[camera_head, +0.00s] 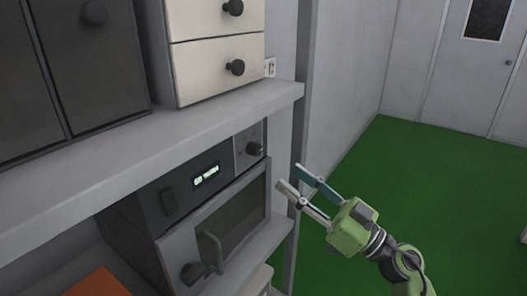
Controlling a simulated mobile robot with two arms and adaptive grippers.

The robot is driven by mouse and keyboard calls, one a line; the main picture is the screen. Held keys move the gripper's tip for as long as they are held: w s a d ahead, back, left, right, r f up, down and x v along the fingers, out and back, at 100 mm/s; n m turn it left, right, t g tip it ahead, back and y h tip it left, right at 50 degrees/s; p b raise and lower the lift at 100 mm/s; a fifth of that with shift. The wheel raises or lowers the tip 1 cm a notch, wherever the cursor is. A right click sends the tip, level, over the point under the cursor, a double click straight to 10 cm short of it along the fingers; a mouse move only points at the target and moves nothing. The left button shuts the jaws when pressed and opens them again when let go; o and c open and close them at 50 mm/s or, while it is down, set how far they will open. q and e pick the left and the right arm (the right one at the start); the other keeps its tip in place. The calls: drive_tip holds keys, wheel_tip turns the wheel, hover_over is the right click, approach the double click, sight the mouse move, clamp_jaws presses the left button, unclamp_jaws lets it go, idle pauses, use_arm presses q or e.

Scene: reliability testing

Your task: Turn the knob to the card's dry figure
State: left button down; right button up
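The grey oven-like chamber (178,238) stands on a shelf below the counter. A small dark round knob (254,149) sits on its light side panel, right of the lit green display (206,176); the display text and the marks around the knob are too small to read. My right gripper (290,177) is open and empty, to the right of and a little below the knob, apart from it. Its fingers point up and left. I cannot make out a card with a dry figure. My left gripper is not in view.
The chamber's window door has a handle (212,250) and a dark latch (193,272). The counter (130,150) overhangs the chamber and carries white drawers (215,65) and dark cabinets (95,60). An orange item (97,284) lies at lower left. Green floor (430,180) is open at right.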

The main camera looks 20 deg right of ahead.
sight(260, 154)
drive_tip(key=p+x, duration=0.1)
drive_tip(key=x, duration=0.8)
drive_tip(key=shift+w+p, duration=0.15)
drive_tip(key=shift+p, duration=0.25)
clamp_jaws()
